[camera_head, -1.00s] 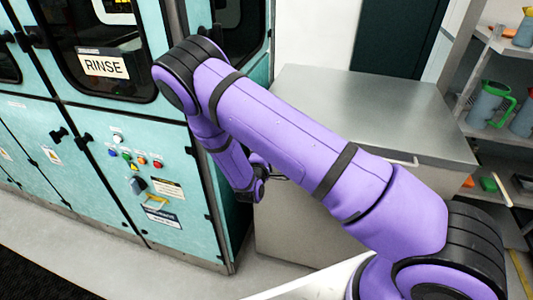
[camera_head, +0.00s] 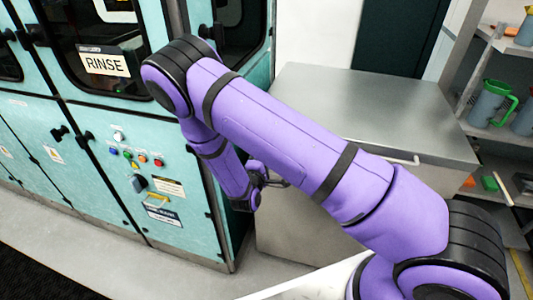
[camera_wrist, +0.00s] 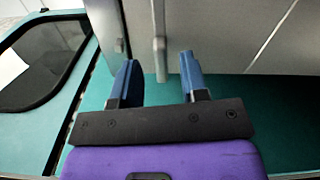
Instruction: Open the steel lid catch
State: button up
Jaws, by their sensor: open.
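The steel chest (camera_head: 330,220) with a flat lid (camera_head: 360,105) stands behind my arm. In the wrist view a grey upright bar (camera_wrist: 159,58), which looks like the lid catch, stands out from the pale steel face (camera_wrist: 225,30). My gripper (camera_wrist: 160,70) is open, with one blue finger on each side of the bar's lower end and gaps between. I cannot tell how deep the bar reaches between the fingers. In the head view my gripper (camera_head: 276,182) is small beside the chest's left side, and the catch cannot be made out there.
A teal rinse machine (camera_head: 150,210) with buttons and black handles stands close on the left. It also shows in the wrist view (camera_wrist: 40,130). Shelves (camera_head: 500,135) with jugs stand at the right. Floor (camera_head: 60,245) is clear in front of the machine.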

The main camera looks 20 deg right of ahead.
jog(key=v, duration=0.7)
